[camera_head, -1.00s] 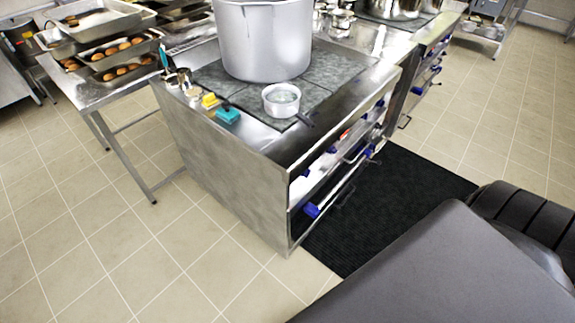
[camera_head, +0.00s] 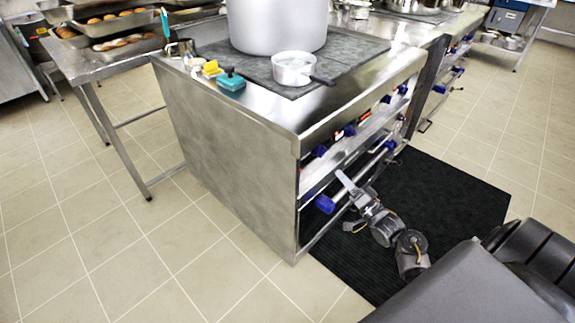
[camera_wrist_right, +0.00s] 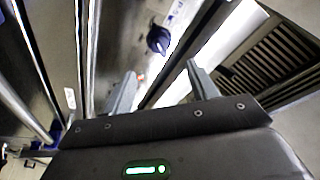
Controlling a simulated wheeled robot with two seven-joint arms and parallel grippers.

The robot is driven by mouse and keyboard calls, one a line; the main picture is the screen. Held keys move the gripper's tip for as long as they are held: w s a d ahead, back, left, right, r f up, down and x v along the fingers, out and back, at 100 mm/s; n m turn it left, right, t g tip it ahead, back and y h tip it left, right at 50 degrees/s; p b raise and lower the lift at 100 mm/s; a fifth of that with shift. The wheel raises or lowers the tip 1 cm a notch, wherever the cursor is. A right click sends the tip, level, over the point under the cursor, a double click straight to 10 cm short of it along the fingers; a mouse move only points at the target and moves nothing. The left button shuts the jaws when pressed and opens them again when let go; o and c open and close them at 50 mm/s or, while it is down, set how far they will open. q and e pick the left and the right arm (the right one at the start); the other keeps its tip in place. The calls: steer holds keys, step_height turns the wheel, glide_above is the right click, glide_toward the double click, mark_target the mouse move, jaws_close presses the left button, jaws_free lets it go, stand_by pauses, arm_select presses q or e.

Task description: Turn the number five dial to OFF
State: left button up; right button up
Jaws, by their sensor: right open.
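The stove front carries a row of blue dials, among them one at the near end (camera_head: 320,151) and another farther along (camera_head: 386,99). My right gripper (camera_head: 343,177) is in front of the stove, below the dial row and near the oven handle. In the right wrist view its two fingers (camera_wrist_right: 162,72) are apart with nothing between them. A blue dial (camera_wrist_right: 157,40) shows beyond the fingertips, not touched. My left gripper is not in view.
A large stockpot (camera_head: 277,25) and a small saucepan (camera_head: 293,68) stand on the stovetop. The oven handle bar has blue end brackets (camera_head: 325,204) and juts out below the dials. A black mat (camera_head: 440,190) covers the floor in front. Bread trays (camera_head: 118,45) stand at left.

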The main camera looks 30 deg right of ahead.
mark_target(323, 156)
steer(key=x, duration=1.1)
steer(key=shift+f, duration=0.1)
steer(key=c, duration=1)
